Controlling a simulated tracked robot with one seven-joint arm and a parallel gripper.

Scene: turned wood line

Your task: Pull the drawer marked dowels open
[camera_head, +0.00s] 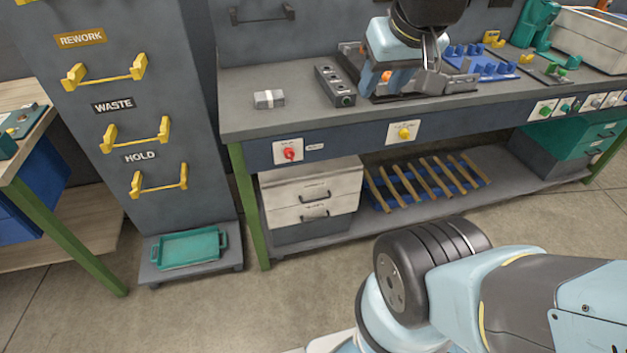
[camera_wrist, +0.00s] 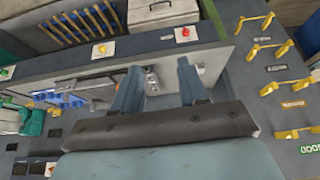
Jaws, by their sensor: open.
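A drawer unit (camera_head: 312,190) with two white drawer fronts sits on the lower shelf under the left part of the bench. Its upper drawer (camera_head: 316,184) and lower drawer (camera_head: 315,209) each have a dark bar handle and look shut. Their small labels are too small to read, so I cannot tell which says dowels. White drawer fronts with a dark handle (camera_wrist: 160,10) also show at the top of the wrist view. My gripper (camera_head: 392,84) is open and empty above the bench top, well above and right of the drawers. Its two fingers also show in the wrist view (camera_wrist: 160,82).
The bench top (camera_head: 262,122) holds a dark block with sockets (camera_head: 335,86), a small pale block (camera_head: 268,99) and blue racks. A slatted blue pallet (camera_head: 422,190) lies right of the drawers. A green bench leg (camera_head: 248,205) stands just left. Open floor lies in front.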

